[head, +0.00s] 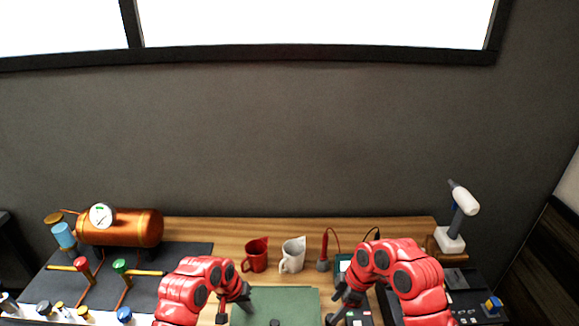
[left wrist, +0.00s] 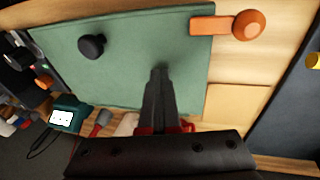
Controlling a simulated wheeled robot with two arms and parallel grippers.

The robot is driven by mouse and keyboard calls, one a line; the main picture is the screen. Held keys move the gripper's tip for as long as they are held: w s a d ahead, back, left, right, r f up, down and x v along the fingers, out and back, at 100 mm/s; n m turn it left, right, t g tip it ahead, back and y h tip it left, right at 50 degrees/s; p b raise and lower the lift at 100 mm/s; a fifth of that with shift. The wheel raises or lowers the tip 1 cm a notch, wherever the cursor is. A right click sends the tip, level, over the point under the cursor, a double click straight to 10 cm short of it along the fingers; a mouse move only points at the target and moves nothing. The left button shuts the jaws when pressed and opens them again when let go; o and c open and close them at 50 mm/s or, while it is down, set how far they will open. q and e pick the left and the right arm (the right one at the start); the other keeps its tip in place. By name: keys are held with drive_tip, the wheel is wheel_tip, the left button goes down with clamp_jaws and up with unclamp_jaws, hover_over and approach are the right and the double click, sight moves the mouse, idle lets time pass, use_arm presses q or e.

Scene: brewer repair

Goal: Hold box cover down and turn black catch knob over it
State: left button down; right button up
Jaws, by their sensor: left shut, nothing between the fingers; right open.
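The green box cover (head: 290,297) lies flat at the front middle of the bench; it also fills much of the left wrist view (left wrist: 120,75). A round black knob (left wrist: 92,47) stands on the cover, and its top shows at the bottom edge of the head view (head: 275,322). An orange catch with a round end (left wrist: 230,25) sits at a cover corner, its flat end overlapping the edge. My left gripper (left wrist: 160,70) is shut and empty over the cover; contact is unclear. My right gripper (head: 335,314) is open by the cover's right edge.
A red mug (head: 255,255) and a white mug (head: 292,256) stand behind the cover. A copper tank (head: 125,227) with valves is at the left. A white-headed tool (head: 462,198) stands at the right. A meter with a white screen (left wrist: 62,118) lies near the cover.

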drive_tip(key=shift+n+g, duration=0.3)
drive_tip(key=shift+n, duration=0.6)
drive_tip(key=shift+w+f, duration=0.1)
drive_tip(key=shift+f, duration=2.4)
drive_tip(key=shift+c, duration=0.3)
drive_tip(key=c, duration=1)
drive_tip(key=m, duration=0.1)
drive_tip(key=m+t, duration=0.1)
drive_tip(key=m, duration=0.3)
drive_tip(key=shift+s+t, duration=0.25)
drive_tip(key=shift+t, duration=0.05)
drive_tip(key=m+h, duration=0.1)
drive_tip(key=m, duration=0.2)
drive_tip(key=m+t, duration=0.1)
drive_tip(key=m, duration=0.3)
drive_tip(key=shift+s+a+h, duration=0.15)
drive_tip(key=shift+a+h, duration=0.05)
drive_tip(key=shift+h, duration=0.2)
drive_tip(key=o, duration=1.1)
